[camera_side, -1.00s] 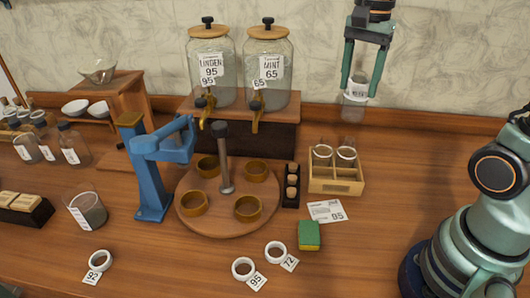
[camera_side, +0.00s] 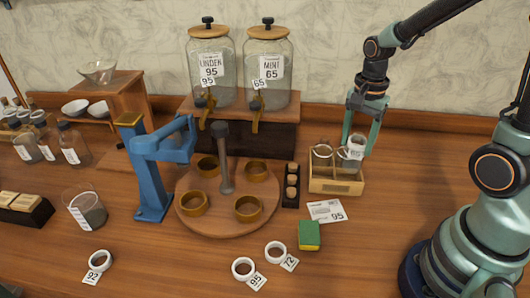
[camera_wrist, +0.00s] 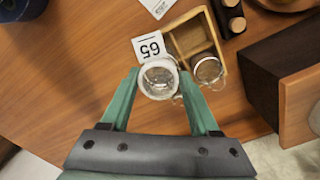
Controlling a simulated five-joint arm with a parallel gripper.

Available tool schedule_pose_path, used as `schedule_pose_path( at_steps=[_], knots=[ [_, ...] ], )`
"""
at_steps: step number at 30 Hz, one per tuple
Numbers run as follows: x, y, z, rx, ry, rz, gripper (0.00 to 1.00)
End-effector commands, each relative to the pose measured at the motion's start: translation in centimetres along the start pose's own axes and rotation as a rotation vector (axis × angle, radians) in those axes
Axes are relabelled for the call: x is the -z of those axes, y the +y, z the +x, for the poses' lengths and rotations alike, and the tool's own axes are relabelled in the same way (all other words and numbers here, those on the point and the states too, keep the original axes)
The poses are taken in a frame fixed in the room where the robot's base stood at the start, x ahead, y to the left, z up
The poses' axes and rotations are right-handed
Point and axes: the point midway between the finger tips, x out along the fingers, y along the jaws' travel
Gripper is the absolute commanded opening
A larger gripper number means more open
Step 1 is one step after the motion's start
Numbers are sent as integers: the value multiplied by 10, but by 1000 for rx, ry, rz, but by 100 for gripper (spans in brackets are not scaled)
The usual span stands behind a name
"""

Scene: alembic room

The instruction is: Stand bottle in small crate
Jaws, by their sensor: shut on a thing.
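The clear bottle (camera_side: 355,153) with a white 65 tag is between the fingers of my gripper (camera_side: 359,146), which is shut on it. It looks upright. In the wrist view I look down on the round top of the bottle (camera_wrist: 158,79), between the fingertips. In the side view the bottle overlaps the crate's back right corner. In the wrist view it is beside the crate (camera_wrist: 183,48). I cannot tell whether its base is inside the crate; its lower part is partly hidden.
A dark holder (camera_side: 291,186) stands close left of the crate, and a price card (camera_side: 327,211) lies in front. A round wooden stand (camera_side: 228,222) and two large jars (camera_side: 268,75) on a dark box are farther left. The table right of the crate is clear.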

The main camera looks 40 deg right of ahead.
Motion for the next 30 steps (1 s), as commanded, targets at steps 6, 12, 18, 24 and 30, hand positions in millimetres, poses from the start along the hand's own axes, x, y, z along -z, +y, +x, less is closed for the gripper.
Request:
schedule_pose_path(
  at_steps=[6, 12, 18, 24, 30],
  knots=[
    [0, -1, 17, 1, 0, 0, 0],
    [0, 0, 37, -3, -1, 0, 0],
    [0, 0, 54, -1, -1, 0, 0],
    [0, -1, 55, 1, 1, 0, 0],
    [0, -1, 57, 1, 0, 0, 0]
  ],
)
